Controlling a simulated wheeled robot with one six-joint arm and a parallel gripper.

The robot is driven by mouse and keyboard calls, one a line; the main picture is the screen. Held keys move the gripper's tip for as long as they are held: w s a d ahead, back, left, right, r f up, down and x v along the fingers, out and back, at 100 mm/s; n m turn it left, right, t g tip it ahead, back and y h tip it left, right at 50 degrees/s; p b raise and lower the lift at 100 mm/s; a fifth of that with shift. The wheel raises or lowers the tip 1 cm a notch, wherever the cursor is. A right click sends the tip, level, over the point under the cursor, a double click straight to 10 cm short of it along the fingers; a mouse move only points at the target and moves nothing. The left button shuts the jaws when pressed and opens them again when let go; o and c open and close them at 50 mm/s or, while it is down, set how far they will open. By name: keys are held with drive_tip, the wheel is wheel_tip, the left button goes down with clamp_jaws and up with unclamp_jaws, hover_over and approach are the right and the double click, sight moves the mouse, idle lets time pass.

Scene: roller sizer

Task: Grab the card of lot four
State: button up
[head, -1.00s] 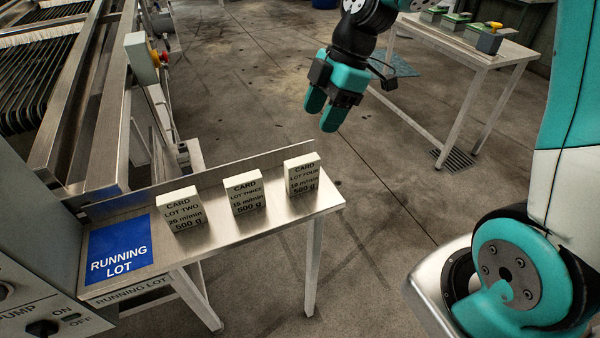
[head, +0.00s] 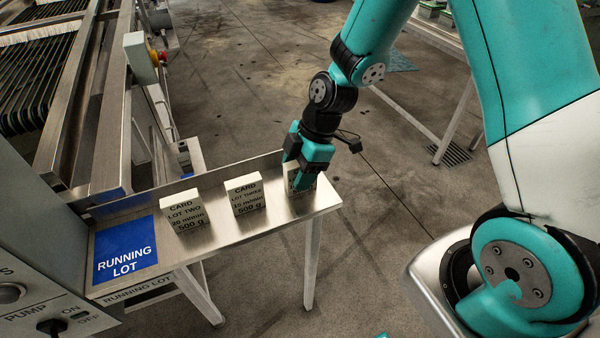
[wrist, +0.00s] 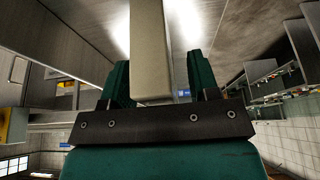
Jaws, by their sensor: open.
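The card of lot four (head: 291,182) stands at the right end of the steel shelf, largely hidden behind my gripper in the head view. My gripper (head: 303,172) is open and down at this card.
The steel shelf (head: 225,226) has a raised back edge behind the cards. A blue RUNNING LOT area (head: 125,250) lies bare at its left end. The pump panel (head: 45,300) is at lower left. Another table (head: 425,45) stands at the back right.

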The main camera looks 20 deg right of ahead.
drive_tip(key=shift+c, duration=0.4)
drive_tip(key=c, duration=0.9)
drive_tip(key=shift+c, duration=0.2)
